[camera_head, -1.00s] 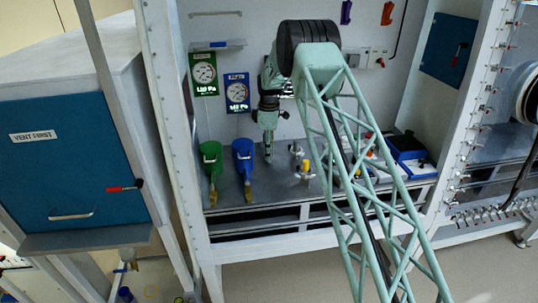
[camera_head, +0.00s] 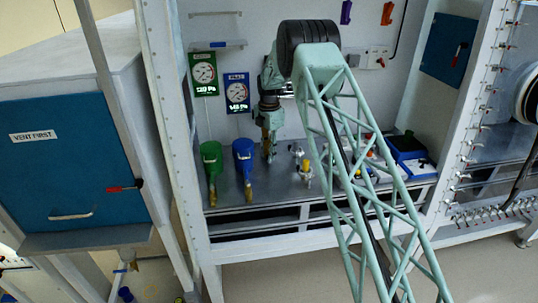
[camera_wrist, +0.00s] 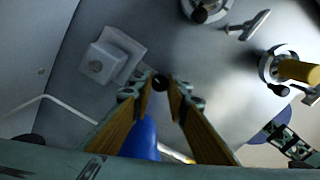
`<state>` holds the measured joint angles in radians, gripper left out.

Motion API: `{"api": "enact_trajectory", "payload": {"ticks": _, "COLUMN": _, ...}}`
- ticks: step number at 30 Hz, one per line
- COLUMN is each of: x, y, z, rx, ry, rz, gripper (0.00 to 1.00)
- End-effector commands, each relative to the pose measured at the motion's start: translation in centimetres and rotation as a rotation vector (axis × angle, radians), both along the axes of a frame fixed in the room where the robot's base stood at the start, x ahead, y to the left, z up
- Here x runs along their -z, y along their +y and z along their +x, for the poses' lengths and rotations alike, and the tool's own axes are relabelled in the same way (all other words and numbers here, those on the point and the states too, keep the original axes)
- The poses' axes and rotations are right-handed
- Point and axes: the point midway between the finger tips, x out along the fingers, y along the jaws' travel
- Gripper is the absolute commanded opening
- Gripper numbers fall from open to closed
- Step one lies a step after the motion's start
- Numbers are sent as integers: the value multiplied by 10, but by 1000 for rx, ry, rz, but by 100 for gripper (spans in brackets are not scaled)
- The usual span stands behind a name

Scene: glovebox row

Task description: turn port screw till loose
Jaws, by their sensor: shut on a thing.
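In the wrist view, the two tan-padded fingers of my gripper (camera_wrist: 165,92) close from either side on a small dark round knob (camera_wrist: 160,82), which looks like the port screw. The fingertips hide most of it, so I cannot tell how far it is turned out. In the head view, my gripper (camera_head: 268,153) points down to the grey deck, right of the blue-handled valve (camera_head: 243,158). The screw cannot be made out there.
A green-handled valve (camera_head: 211,160) stands further left. A grey block (camera_wrist: 108,55) lies near the fingertips in the wrist view. A T-handle (camera_wrist: 248,25) and a yellow-handled fitting (camera_wrist: 295,71) stand to the right. A green gauge (camera_head: 204,73) and blue gauge (camera_head: 237,92) hang behind.

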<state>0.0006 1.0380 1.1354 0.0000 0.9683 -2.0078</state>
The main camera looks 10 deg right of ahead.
Motion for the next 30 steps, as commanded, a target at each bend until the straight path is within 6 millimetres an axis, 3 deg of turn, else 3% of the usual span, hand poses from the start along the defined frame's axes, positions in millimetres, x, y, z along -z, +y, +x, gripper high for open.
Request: {"api": "enact_trajectory", "payload": {"ticks": 30, "x": 0, "y": 0, "z": 0, "rx": -768, "ry": -1, "rz": 0, "gripper": 5}}
